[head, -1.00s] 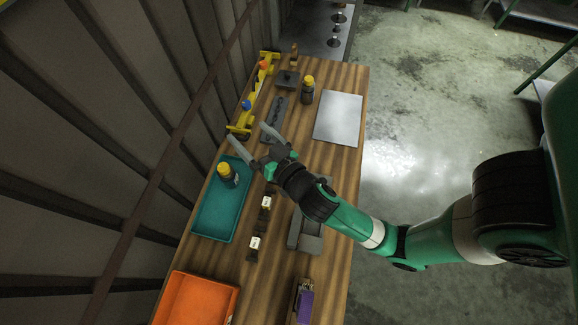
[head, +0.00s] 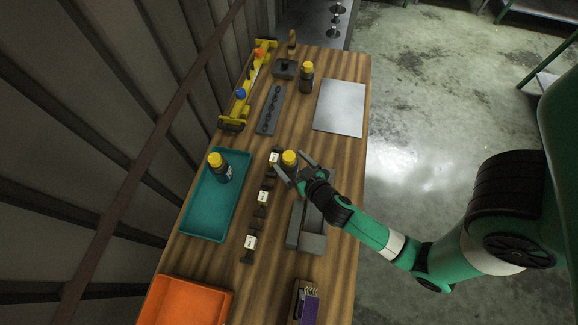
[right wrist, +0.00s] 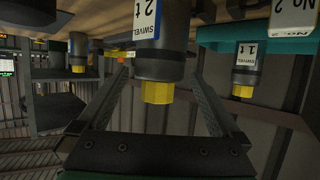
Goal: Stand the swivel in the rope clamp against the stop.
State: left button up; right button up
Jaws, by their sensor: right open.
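A dark swivel with a yellow cap (head: 289,158) stands upright on the table beside the row of label cards. In the right wrist view it is the swivel marked 2 t (right wrist: 157,66). My right gripper (head: 287,161) is open, with one finger on each side of this swivel; I cannot tell whether they touch it. A grey block with a channel (head: 312,242), perhaps the rope clamp, lies just below my right gripper, partly hidden by it. I cannot make out the stop. My left gripper is not in view.
Another swivel (head: 221,170) stands in the teal tray (head: 199,222), and a third (head: 306,74) stands farther back. Label cards (head: 250,242) stand in a row. A silver plate (head: 340,107), dark holed strip (head: 270,110), yellow frame (head: 232,121) and orange bin (head: 188,300) are also there.

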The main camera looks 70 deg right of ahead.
jog(key=x, duration=0.5)
jog(key=shift+f, duration=0.2)
jog(key=c, duration=1.6)
jog(key=shift+r, duration=0.1)
